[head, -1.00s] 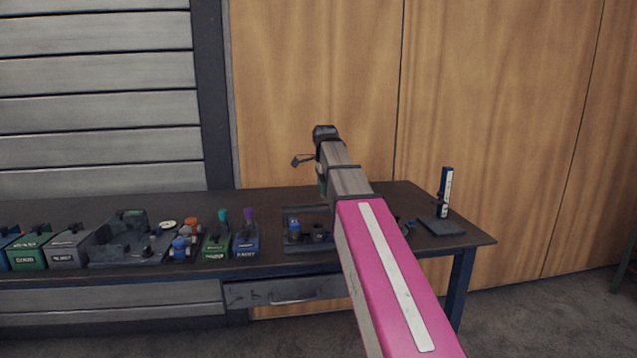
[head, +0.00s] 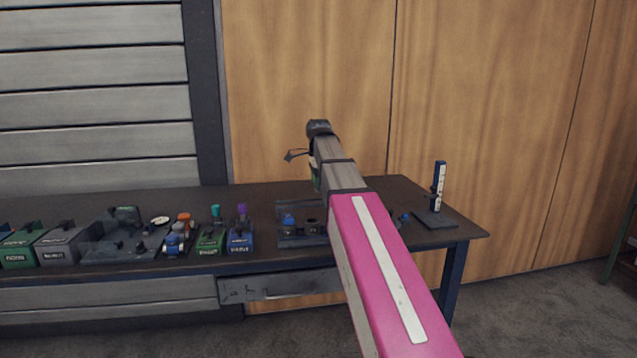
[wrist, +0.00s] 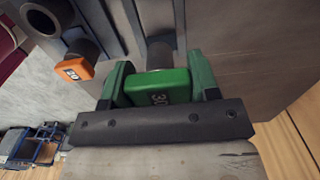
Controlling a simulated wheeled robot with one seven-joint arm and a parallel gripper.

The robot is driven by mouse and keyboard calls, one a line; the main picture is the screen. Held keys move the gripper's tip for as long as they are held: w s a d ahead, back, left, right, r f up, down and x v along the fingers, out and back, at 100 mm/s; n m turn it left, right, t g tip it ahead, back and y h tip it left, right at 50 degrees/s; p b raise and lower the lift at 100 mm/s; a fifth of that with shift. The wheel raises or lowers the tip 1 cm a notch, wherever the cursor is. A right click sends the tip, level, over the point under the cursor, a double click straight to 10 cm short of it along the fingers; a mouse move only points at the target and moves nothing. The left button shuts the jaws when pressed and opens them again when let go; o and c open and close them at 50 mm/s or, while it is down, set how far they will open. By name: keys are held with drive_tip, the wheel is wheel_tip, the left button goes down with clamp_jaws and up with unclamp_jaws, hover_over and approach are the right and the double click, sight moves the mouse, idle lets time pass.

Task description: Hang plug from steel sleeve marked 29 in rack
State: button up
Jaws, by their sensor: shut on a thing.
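In the wrist view my gripper (wrist: 160,78) is shut on a bright green block (wrist: 163,88), a plug's handle by its look. Its mark looks like 30 but is hard to read. A dark cylinder (wrist: 160,55) sits directly beyond the block; whether it is seated in a sleeve I cannot tell. To the left, an orange block (wrist: 74,70) with a small label sits on another dark cylinder. A dark sleeve with an open round bore (wrist: 46,20) is at the upper left. I cannot tell which thing is the rack.
A dark workbench (head: 370,200) carries several small green, grey and blue boxes (head: 60,243) at left and a dark tray (head: 300,241) at centre. An upright blue and white gauge (head: 438,187) stands on a plate at right. A wood-panelled wall is behind.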

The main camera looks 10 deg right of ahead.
sight(319, 193)
drive_tip(key=shift+f, duration=0.15)
drive_tip(key=shift+f, duration=1.05)
drive_tip(key=shift+f, duration=0.1)
drive_tip(key=shift+f, duration=1.25)
